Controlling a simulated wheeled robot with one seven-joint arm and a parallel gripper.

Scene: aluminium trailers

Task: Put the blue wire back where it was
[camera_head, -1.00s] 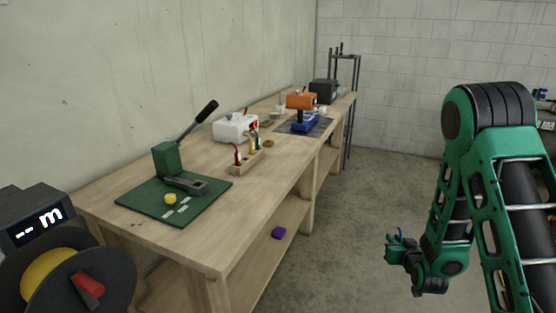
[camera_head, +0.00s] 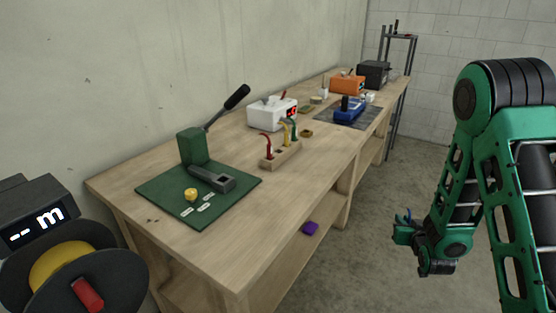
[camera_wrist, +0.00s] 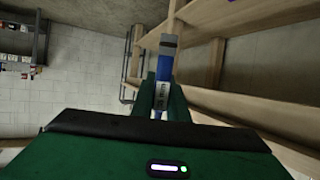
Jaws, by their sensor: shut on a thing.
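My gripper (camera_head: 405,231) hangs in the open air at the right of the head view, clear of the bench. It is shut on the blue wire (camera_wrist: 163,68), which stands up between the green fingers in the wrist view with a grey end and a printed label. Only a small bit of blue shows at the gripper in the head view. On the wooden bench (camera_head: 225,258), a light wooden holder (camera_head: 282,156) bears a red wire (camera_head: 267,145), a yellow wire (camera_head: 285,134) and a green wire (camera_head: 294,127), all upright. Details of its slots are too small to tell.
A green mat (camera_head: 160,190) with a lever tool (camera_head: 192,148) lies at the bench's near end. A white box (camera_head: 265,113), a blue device (camera_head: 348,110) and an orange device (camera_head: 346,84) stand farther back. Floor (camera_head: 375,235) is open between bench and arm.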

